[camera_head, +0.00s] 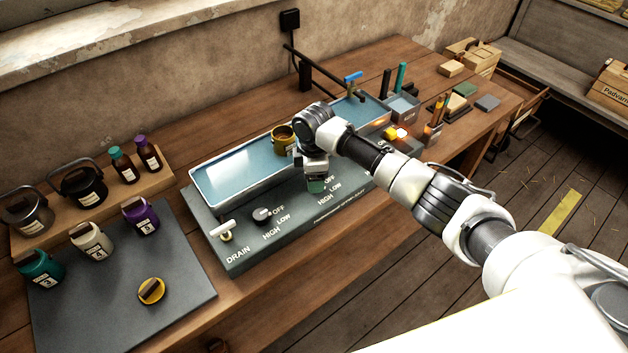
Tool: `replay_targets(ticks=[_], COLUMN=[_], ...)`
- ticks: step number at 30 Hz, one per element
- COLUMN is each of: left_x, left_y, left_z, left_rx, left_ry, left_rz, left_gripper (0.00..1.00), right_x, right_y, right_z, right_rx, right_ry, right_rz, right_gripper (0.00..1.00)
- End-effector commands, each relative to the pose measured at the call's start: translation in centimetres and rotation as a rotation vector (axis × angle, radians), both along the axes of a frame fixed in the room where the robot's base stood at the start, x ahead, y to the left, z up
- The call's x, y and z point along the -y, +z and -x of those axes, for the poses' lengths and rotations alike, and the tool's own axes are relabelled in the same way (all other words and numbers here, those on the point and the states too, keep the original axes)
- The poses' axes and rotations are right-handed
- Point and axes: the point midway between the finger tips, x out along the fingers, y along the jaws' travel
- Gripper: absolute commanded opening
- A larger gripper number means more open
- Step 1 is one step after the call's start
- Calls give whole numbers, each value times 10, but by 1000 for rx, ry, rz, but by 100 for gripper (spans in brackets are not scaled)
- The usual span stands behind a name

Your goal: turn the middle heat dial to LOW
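The grey control panel (287,239) runs along the front of a long water trough. Any dial further right is behind my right arm. My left gripper is out of view.
A white-handled drain tap (223,229) sits at the panel's left end. Jars stand on a dark mat (95,315) at left. Tools and blocks lie at right.

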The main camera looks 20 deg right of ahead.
Motion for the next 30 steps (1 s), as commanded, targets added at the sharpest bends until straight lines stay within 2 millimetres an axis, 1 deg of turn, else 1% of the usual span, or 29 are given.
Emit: replay_targets(ticks=[3,6,9,12,15,18,30], left_x=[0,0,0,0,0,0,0], left_y=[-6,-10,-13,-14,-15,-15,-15], left_z=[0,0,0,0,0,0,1], left_rx=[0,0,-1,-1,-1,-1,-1], left_ry=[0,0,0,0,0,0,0], left_rz=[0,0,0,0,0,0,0], left_gripper=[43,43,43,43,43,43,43], right_x=[0,0,0,0,0,0,0], right_y=[25,45,61,73,79,81,81], right_z=[-1,-1,-1,-1,-1,-1,0], right_rx=[6,5,4,4,2,1,1], right_ry=[2,1,1,0,0,0,0], right_rz=[-2,0,-1,0,0,0,0], right_gripper=[65,65,65,65,65,65,65])
